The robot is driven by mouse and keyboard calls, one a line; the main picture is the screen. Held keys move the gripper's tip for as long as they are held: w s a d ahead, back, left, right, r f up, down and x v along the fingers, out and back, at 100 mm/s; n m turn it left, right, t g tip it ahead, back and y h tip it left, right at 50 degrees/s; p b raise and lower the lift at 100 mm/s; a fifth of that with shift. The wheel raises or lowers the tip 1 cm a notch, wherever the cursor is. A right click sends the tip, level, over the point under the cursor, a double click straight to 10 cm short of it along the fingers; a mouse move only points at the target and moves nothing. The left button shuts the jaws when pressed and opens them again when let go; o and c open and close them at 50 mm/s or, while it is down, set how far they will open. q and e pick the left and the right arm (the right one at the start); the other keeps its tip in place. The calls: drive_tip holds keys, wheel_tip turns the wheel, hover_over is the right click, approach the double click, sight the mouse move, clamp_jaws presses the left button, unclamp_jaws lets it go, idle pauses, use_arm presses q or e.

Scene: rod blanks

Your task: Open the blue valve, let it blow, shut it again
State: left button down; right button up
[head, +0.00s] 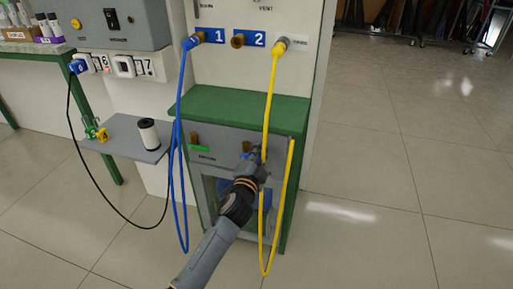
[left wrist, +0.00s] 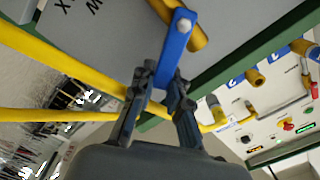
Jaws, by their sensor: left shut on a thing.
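The blue valve is a flat blue lever on a brass pipe, on the grey front panel under the green ledge. In the left wrist view its lever (left wrist: 174,48) runs from a pivot bolt on the pipe down between my fingers, at an angle to the pipe. In the head view only a little of the blue valve (head: 246,146) shows beside my left gripper (head: 256,155). In the left wrist view my left gripper (left wrist: 160,88) is shut on the lever's free end. My right gripper is in neither view.
A yellow hose (head: 268,110) hangs close to my left gripper and loops below it. A blue hose (head: 180,130) hangs to the left. A green-handled valve (head: 200,148) sits left on the same panel. The floor at right is clear.

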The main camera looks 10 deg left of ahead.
use_arm(q)
drive_tip(key=shift+d+f+m+b, duration=0.15)
drive_tip(key=shift+f+m, duration=0.35)
drive_tip(key=shift+m, duration=0.5)
drive_tip(key=shift+d+f+m+b, duration=0.2)
drive_tip(key=shift+f+m, duration=0.35)
drive_tip(key=shift+m, duration=0.45)
drive_tip(key=shift+d+f+m+b, duration=0.15)
drive_tip(key=shift+f+m, duration=0.35)
drive_tip(key=shift+m, duration=0.5)
drive_tip(key=c, duration=1.3)
unclamp_jaws()
drive_tip(key=s, duration=1.2)
drive_tip(key=shift+a, duration=0.25)
